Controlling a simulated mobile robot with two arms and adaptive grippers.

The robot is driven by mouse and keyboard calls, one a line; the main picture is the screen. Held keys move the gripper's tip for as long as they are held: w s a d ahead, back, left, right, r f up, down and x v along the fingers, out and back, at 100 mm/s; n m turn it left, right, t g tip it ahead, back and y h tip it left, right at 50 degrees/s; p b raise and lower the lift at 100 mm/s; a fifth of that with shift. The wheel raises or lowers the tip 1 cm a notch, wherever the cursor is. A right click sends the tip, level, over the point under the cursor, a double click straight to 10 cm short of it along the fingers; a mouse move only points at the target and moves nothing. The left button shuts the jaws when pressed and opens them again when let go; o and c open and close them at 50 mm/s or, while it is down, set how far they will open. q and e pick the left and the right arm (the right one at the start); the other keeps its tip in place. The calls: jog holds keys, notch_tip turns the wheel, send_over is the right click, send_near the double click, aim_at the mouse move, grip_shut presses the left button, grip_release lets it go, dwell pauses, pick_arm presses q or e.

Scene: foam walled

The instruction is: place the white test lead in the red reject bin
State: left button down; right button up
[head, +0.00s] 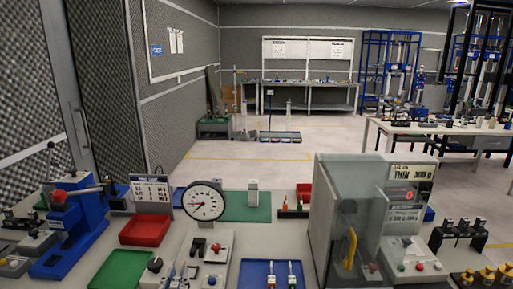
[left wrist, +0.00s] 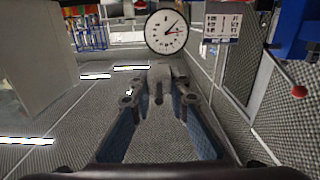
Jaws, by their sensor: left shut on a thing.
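Another red container (head: 304,189) stands further back, partly hidden. My right gripper does not show.
A blue press (head: 72,225) with a red-knobbed lever stands at the left. A green tray (head: 122,270) lies in front of the red bin. A blue tray (head: 257,270) and a large grey machine (head: 338,200) are at the right.

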pick_arm(q)
jog(key=s, duration=0.8)
jog(key=w, duration=0.4)
jog(key=w+r, duration=0.1)
jog(key=w, duration=0.7)
jog(key=shift+r, duration=0.15)
notch_tip(320, 180, up, 6)
send_over(192, 272)
jog(key=shift+w+r, duration=0.1)
jog(key=shift+r, duration=0.2)
notch_tip(192, 272, down, 20)
jog(key=shift+r, duration=0.2)
jog(key=shift+f, duration=0.2)
jog(key=c, duration=1.8)
grip_release()
jog(key=shift+c, duration=0.2)
